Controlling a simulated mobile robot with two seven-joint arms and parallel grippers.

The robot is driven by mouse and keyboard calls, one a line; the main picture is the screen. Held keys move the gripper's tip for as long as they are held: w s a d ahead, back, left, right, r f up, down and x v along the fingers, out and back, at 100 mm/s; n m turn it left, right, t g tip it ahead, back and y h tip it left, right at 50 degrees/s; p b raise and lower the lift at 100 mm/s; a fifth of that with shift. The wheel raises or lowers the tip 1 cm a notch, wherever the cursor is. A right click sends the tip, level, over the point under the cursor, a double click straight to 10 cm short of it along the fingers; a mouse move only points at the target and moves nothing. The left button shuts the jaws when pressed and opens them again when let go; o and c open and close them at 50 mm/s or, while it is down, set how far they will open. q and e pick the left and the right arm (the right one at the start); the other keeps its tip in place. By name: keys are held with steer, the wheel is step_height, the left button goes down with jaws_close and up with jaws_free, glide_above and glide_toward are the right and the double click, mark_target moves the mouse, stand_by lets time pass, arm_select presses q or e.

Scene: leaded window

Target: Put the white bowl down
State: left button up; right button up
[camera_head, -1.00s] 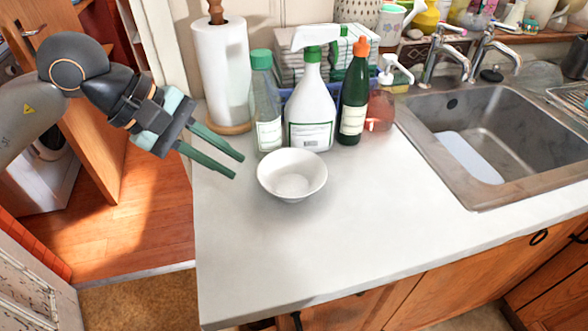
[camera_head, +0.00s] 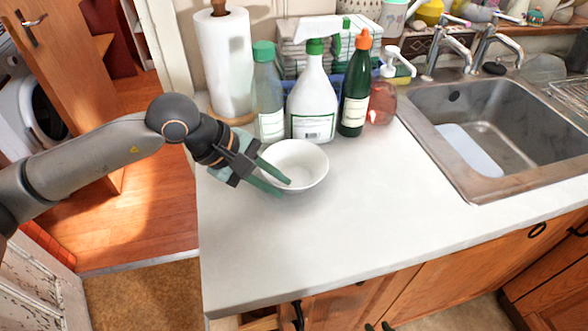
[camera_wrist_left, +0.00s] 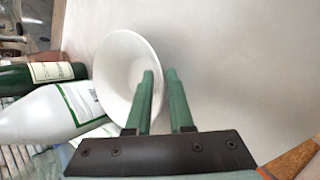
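The white bowl (camera_head: 306,168) stands upright and looks empty on the light countertop (camera_head: 330,235), in front of the bottles. It also shows in the left wrist view (camera_wrist_left: 118,70). My left gripper (camera_head: 284,188) is at the bowl's left front rim. Its green fingers (camera_wrist_left: 160,75) straddle the rim, one inside the bowl and one outside. A gap still shows between the fingers, so the gripper looks open; whether a finger touches the wall I cannot tell. My right gripper is not in view.
Close behind the bowl stand a clear bottle (camera_head: 268,98), a white spray bottle (camera_head: 313,105), a dark green bottle (camera_head: 354,95) and a paper towel roll (camera_head: 224,65). A metal sink (camera_head: 455,185) lies to the right. The front and right countertop is clear.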

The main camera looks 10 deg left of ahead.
arm_select(q)
steer(key=shift+c, duration=0.4)
jaws_close()
stand_by(1.0)
